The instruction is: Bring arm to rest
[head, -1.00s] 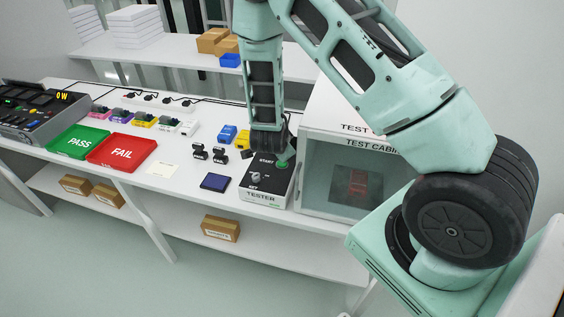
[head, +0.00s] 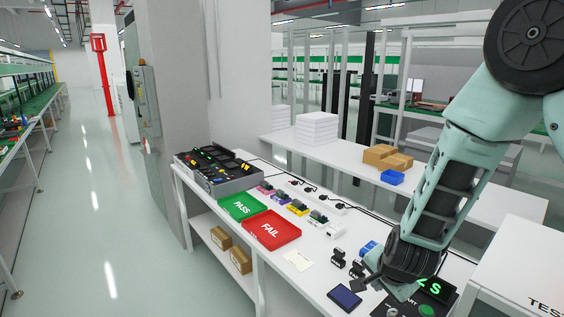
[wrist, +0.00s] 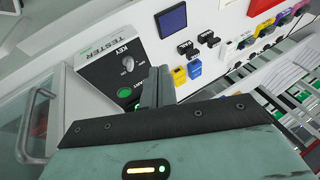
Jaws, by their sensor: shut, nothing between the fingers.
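My arm hangs down from the upper right of the head view. My gripper (head: 364,285) is low over the bench, beside the tester (head: 437,292). In the wrist view my gripper's fingers (wrist: 158,88) are together with nothing between them, over the edge of the tester (wrist: 112,72). The tester's green START button (wrist: 125,92) and its KEY switch (wrist: 128,64) show to the left of the fingers. I cannot tell how high the fingertips are above the bench.
A dark blue pad (head: 345,297), small black clips (head: 338,256), a red FAIL tray (head: 271,230) and a green PASS tray (head: 242,206) lie on the bench. The test cabinet (head: 515,290) stands at the right. The aisle (head: 95,200) at the left is clear.

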